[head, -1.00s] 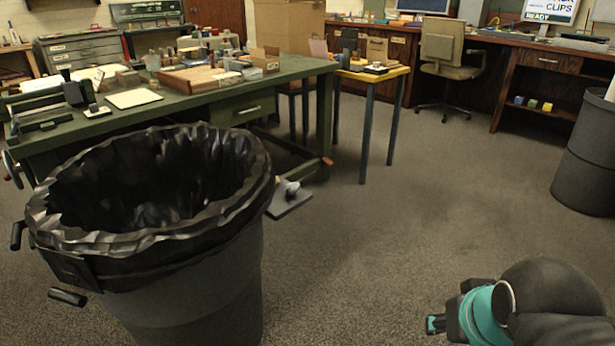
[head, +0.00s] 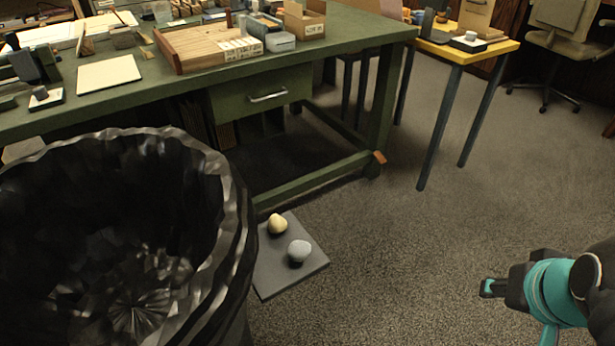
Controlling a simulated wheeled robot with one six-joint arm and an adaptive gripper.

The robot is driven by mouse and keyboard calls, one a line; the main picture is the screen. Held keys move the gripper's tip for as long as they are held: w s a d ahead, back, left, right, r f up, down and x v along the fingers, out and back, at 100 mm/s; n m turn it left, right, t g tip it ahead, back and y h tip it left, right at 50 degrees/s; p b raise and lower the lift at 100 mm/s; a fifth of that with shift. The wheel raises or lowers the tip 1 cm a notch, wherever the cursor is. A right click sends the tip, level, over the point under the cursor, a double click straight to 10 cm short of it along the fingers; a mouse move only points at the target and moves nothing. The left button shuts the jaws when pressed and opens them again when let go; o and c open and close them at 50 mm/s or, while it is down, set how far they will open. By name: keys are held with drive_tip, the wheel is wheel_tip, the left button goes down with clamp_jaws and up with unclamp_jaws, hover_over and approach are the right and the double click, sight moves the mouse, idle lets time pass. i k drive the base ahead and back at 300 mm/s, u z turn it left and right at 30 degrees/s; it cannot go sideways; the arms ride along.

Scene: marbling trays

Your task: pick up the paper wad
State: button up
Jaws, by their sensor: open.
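A flat dark grey board (head: 264,285) lies on the floor beside the bin. On it sit two small lumps close together: a pale yellow one (head: 277,224) at the back and a light grey, roughly round one (head: 299,251) nearer the front. Either could be the paper wad; at this size I cannot tell which is paper. My gripper (head: 494,289), dark with teal parts, is at the lower right, well to the right of the board and apart from both lumps. It is open, with nothing seen in it. Part of it is cut off by the picture edge.
A large bin with a black liner (head: 215,165) fills the lower left, close against the board's left side. A green workbench (head: 345,40) with wooden trays stands behind, its lower rail near the board. A yellow-topped table (head: 462,50) is farther right. Floor right of the board is clear.

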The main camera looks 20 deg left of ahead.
sight(277, 224)
drive_tip(key=i, duration=2.4)
drive_tip(key=u, duration=4.25)
